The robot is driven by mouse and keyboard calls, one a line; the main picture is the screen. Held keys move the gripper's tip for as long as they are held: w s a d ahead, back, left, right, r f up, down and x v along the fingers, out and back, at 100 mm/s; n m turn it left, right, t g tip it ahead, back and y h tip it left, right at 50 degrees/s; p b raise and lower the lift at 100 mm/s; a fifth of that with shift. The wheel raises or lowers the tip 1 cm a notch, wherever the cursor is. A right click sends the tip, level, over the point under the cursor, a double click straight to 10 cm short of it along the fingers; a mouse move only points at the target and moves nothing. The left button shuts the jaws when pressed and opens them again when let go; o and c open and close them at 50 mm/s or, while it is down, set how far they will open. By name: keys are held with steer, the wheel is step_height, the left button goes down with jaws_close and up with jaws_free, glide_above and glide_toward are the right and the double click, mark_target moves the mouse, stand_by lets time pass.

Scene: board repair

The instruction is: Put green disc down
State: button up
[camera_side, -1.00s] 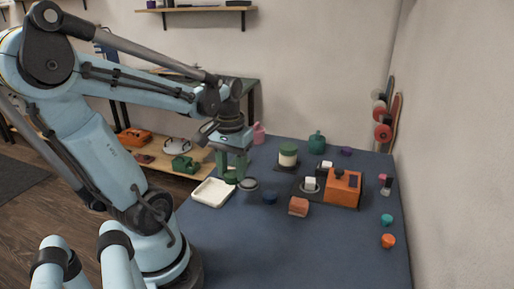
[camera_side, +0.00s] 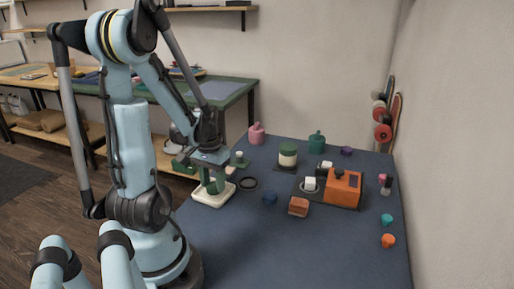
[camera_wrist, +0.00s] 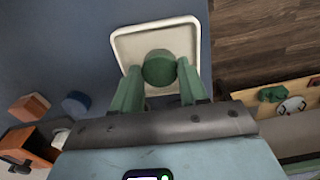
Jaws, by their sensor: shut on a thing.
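The green disc (camera_wrist: 159,68) is between the fingertips of my gripper (camera_wrist: 161,84) in the wrist view. My gripper is shut on it. In the side view my gripper (camera_side: 213,184) points down over the white tray (camera_side: 212,203) at the table's left edge. The tray also shows in the wrist view (camera_wrist: 128,47), behind the disc, with its inside otherwise empty. I cannot tell whether the disc touches the tray floor. In the side view the fingers mostly hide the disc.
A dark ring (camera_side: 248,183) lies just right of the tray. A blue piece (camera_side: 269,198), an orange-brown block (camera_side: 299,206) and an orange box (camera_side: 343,187) are farther right. The front of the table is clear.

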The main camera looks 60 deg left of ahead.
mark_target(213, 185)
steer(key=shift+f, duration=0.45)
steer(key=shift+f, duration=0.1)
steer(key=o, duration=0.7)
steer(key=shift+c, duration=0.2)
step_height(213, 185, up, 12)
steer(key=w+d+m+t, duration=0.3)
steer(key=w+d+m, duration=0.1)
steer(key=d, duration=0.7)
steer(key=w+d+m+t, duration=0.4)
steer(key=w+d, duration=0.3)
steer(key=d, duration=0.4)
steer(key=shift+w+d+r, duration=0.2)
steer(key=shift+w+r, duration=0.05)
steer(key=shift+r, duration=0.1)
